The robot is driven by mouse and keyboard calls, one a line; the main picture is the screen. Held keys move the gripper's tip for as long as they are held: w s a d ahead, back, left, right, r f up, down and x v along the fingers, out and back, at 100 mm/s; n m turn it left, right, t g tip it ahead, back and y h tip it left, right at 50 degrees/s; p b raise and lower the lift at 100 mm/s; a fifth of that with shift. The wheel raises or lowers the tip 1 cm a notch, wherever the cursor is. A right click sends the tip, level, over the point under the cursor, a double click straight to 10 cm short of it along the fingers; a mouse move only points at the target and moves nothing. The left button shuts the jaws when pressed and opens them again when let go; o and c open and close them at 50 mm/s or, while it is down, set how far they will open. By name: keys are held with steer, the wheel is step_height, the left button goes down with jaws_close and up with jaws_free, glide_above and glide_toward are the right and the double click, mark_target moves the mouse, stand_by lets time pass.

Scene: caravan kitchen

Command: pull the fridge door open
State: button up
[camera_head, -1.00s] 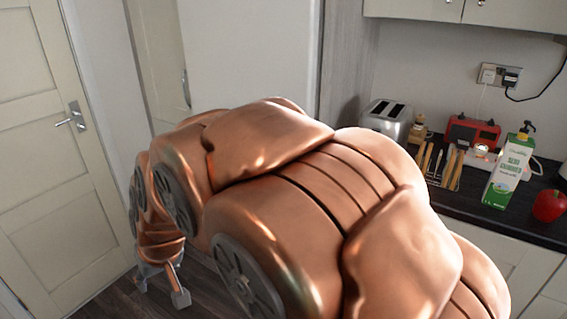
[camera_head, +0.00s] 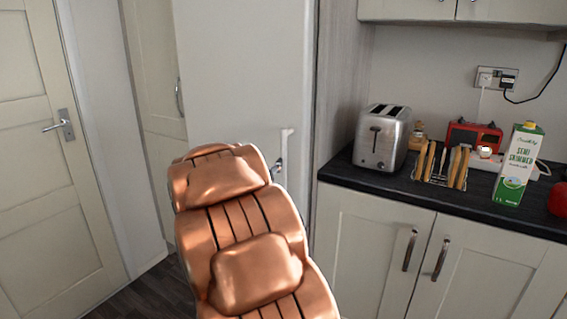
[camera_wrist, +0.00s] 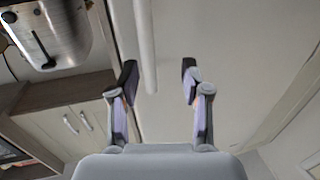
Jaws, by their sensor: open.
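The fridge door (camera_head: 245,70) is a tall, plain white panel left of the counter in the head view. Its white bar handle (camera_head: 285,143) shows just above my arm, near the door's right edge; the arm hides the part below. In the wrist view the handle (camera_wrist: 145,45) runs down from the top edge and ends between the fingers, closer to the left one. My gripper (camera_wrist: 159,75) is open, its two fingers on either side of the handle's line, holding nothing. I cannot tell whether a finger touches the handle. The door (camera_wrist: 215,50) looks shut.
Right of the fridge, a dark counter (camera_head: 345,170) holds a toaster (camera_head: 381,138), a toast rack (camera_head: 440,165), a red radio (camera_head: 473,135) and a milk carton (camera_head: 519,165). Cupboards (camera_head: 375,240) stand below. A cream door (camera_head: 40,190) is at left. Some dark floor shows at lower left.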

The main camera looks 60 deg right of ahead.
mark_target(282, 154)
steer(key=shift+s+d+r+m+g+h, duration=0.1)
steer(key=shift+s+d+m+g+h, duration=0.15)
steer(key=shift+d, duration=0.35)
steer(key=shift+s+d+r+m+g+h, duration=0.15)
steer(key=shift+s+d+g, duration=0.2)
steer(key=shift+d, duration=0.2)
steer(key=shift+x, duration=3.3)
steer(key=shift+w+f, duration=0.1)
steer(key=shift+w, duration=0.05)
jaws_close()
